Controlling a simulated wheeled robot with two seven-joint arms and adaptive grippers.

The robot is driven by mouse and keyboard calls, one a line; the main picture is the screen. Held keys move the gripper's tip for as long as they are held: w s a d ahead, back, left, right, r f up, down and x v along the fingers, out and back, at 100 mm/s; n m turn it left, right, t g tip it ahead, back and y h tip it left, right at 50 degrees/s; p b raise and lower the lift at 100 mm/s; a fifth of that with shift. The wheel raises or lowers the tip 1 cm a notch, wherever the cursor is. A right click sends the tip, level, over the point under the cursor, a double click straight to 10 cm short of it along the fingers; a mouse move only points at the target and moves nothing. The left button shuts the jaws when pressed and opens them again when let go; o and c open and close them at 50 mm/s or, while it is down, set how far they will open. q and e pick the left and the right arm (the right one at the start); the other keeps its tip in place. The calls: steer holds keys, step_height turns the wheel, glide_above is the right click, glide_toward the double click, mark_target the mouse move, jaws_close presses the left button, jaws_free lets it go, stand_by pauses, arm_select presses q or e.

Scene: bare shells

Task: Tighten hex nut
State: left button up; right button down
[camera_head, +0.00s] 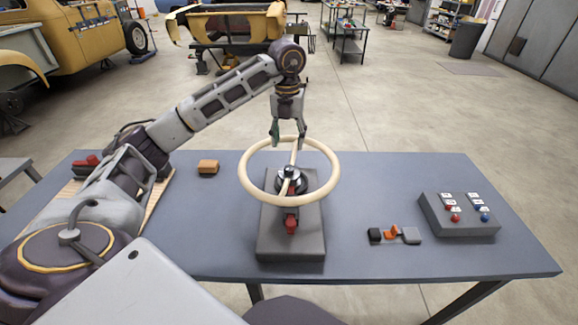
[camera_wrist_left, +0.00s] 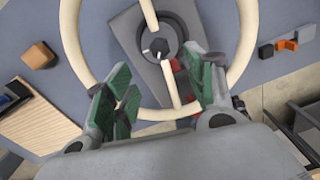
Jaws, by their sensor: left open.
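A cream steering wheel (camera_head: 246,178) with spokes sits on a grey stand (camera_head: 290,245) in the middle of the table. The small, light hex nut (camera_head: 290,172) appears at its dark hub; it also shows in the left wrist view (camera_wrist_left: 158,46). My left gripper (camera_head: 287,138) points down over the far part of the wheel, a little behind the hub in the head view. Whether a finger touches the rim is unclear. My right gripper does not show.
An orange-brown block (camera_head: 208,167) lies left of the wheel. Small black, orange and grey pieces (camera_head: 392,234) and a button box (camera_head: 458,219) are on the right. The blue-grey table (camera_head: 400,185) is clear behind them. A red part (camera_head: 291,222) is on the stand.

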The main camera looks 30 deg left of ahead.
mark_target(289, 168)
arm_select(q)
step_height(289, 168, down, 10)
steer(key=shift+d+r, duration=0.1)
steer(key=shift+r, duration=0.1)
steer(key=shift+f, duration=0.55)
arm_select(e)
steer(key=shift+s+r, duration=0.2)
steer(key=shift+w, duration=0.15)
